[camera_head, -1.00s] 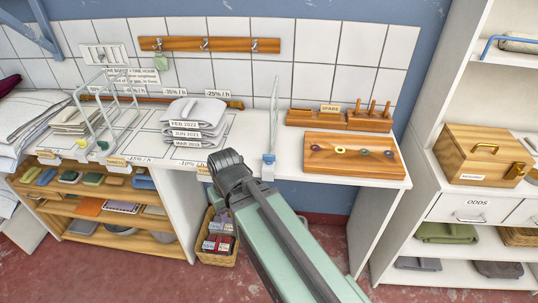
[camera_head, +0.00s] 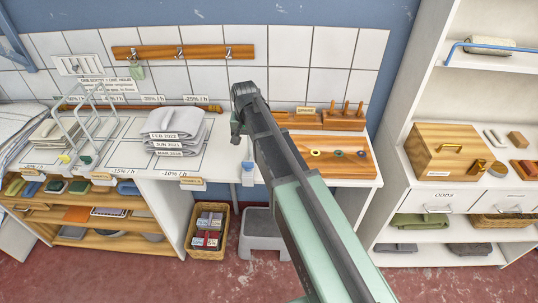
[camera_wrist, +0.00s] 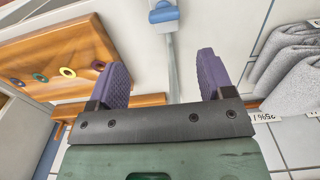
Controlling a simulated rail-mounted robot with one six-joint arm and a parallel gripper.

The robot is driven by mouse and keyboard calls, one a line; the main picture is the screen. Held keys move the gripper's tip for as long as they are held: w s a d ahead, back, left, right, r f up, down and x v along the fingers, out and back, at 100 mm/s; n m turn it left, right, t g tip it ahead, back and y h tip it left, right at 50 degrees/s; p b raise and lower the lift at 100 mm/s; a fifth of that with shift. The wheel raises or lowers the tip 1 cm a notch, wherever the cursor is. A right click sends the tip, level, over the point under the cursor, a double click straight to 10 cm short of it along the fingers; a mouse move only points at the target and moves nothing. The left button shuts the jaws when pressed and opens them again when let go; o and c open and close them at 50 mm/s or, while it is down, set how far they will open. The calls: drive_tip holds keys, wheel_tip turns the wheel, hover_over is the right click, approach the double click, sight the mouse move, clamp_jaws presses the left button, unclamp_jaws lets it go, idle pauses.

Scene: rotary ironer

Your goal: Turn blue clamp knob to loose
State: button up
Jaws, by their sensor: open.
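The blue clamp knob (camera_head: 248,167) sits at the front edge of the white table, below my gripper in the head view. In the wrist view the blue clamp (camera_wrist: 165,15) shows at the top, roughly centred between my fingers and beyond their tips. A thin upright divider (camera_wrist: 172,65) runs from it, between the fingers in the picture. My gripper (camera_wrist: 163,75) is open and empty, its two purple pads well apart. In the head view my gripper (camera_head: 237,130) hangs above the table and hides most of the divider. The knob's turn position is too small to read.
Folded grey towels (camera_head: 173,130) lie left of the clamp. A wooden board with coloured rings (camera_head: 325,153) lies to the right. Wire dividers with yellow and green clamps (camera_head: 85,160) stand further left. A basket (camera_head: 208,232) and grey stool (camera_head: 262,232) are below.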

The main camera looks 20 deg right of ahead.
sight(248, 162)
drive_tip(key=f+b, duration=1.1)
drive_tip(key=shift+a, duration=0.35)
drive_tip(key=shift+r, duration=0.1)
drive_tip(key=c, duration=0.9)
